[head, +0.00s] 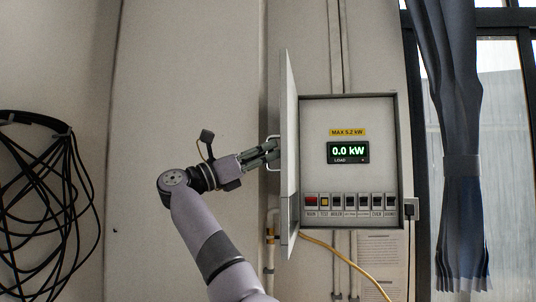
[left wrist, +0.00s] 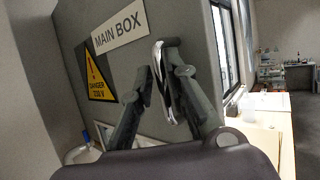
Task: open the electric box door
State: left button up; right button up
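The grey electric box (head: 398,150) is on the wall, and its door (head: 289,120) stands swung out to the left, seen nearly edge-on. The box's inside panel is exposed. My left gripper (head: 274,150) is at the outer face of the door. In the left wrist view, the chrome door handle (left wrist: 158,60) lies between the two fingers of my left gripper (left wrist: 163,85), which close on it from both sides. The door's outer face (left wrist: 185,25) carries a "MAIN BOX" label and a yellow warning sign. My right gripper is not in view.
Black cables (head: 40,190) hang on the wall at left. A yellow cable (head: 345,262) runs below the box. A dark curtain (head: 455,120) and window are at right. The wrist view shows a table (left wrist: 265,125) beyond the door.

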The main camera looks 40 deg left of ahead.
pick_arm(q)
jog(key=v, duration=1.1)
jog(key=shift+s+f, duration=0.15)
jog(key=shift+s, duration=0.15)
jog(key=shift+a, duration=0.1)
